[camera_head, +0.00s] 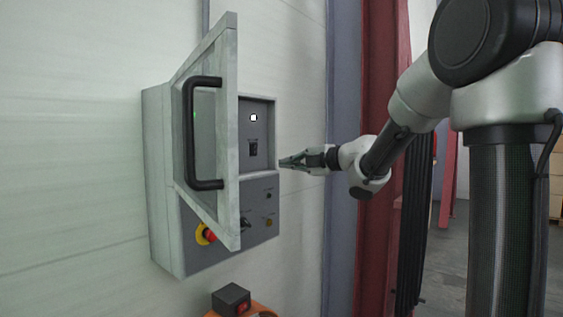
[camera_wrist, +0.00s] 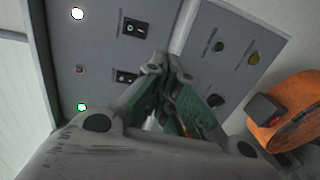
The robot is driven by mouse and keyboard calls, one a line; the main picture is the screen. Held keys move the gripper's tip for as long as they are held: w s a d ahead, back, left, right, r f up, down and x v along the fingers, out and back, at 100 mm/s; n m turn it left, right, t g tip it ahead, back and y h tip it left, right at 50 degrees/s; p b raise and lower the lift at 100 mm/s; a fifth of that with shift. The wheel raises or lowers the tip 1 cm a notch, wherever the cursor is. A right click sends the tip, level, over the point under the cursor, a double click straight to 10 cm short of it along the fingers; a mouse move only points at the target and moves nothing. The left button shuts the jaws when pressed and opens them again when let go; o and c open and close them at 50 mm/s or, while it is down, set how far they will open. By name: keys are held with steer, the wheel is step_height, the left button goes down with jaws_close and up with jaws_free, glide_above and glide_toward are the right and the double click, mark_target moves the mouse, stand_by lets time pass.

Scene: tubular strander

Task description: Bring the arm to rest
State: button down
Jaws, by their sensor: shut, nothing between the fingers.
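My gripper (camera_head: 284,163) is in front of the right side of a wall-mounted control cabinet (camera_head: 160,190) in the head view, with its fingers pointing left toward the panel. In the wrist view my gripper (camera_wrist: 172,62) is shut and empty, its fingertips over the edge between two panel parts. I cannot tell whether the tips touch the panel. The cabinet's door (camera_head: 230,120), with a black handle (camera_head: 188,135), stands swung open. Inside are a lit white lamp (camera_head: 253,117) and a black switch (camera_head: 253,147). The wrist view also shows a lit green lamp (camera_wrist: 82,107).
Below are a red and yellow emergency stop (camera_head: 207,234), a black knob (camera_head: 245,225) and small lamps. An orange round thing with a dark box (camera_head: 231,298) sits lower down. A red column (camera_head: 380,80) rises behind my arm. The open door juts out left of my gripper.

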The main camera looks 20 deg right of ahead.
steer(key=shift+s+d, duration=0.1)
steer(key=shift+s, duration=0.05)
steer(key=d+f+m+g+h, duration=0.1)
steer(key=d+f+m+h, duration=0.9)
steer(key=d, duration=0.4)
steer(key=s+d+f+m+g+h, duration=0.1)
steer(key=s+d+f+m+g, duration=0.1)
steer(key=s+d+m, duration=0.3)
steer(key=s+d+f+m+g+h, duration=0.1)
steer(key=s+f+m+g, duration=0.15)
steer(key=s, duration=0.35)
steer(key=s+a+f+m+g+y, duration=0.1)
steer(key=s+a+m, duration=0.3)
steer(key=s, duration=0.8)
steer(key=s+a+f+m+g+y, duration=0.1)
steer(key=s+a+m+g, duration=0.1)
steer(key=s, duration=1.1)
steer(key=shift+s+a+f+m, duration=0.2)
steer(key=shift+a+m, duration=0.65)
steer(key=shift+a, duration=0.35)
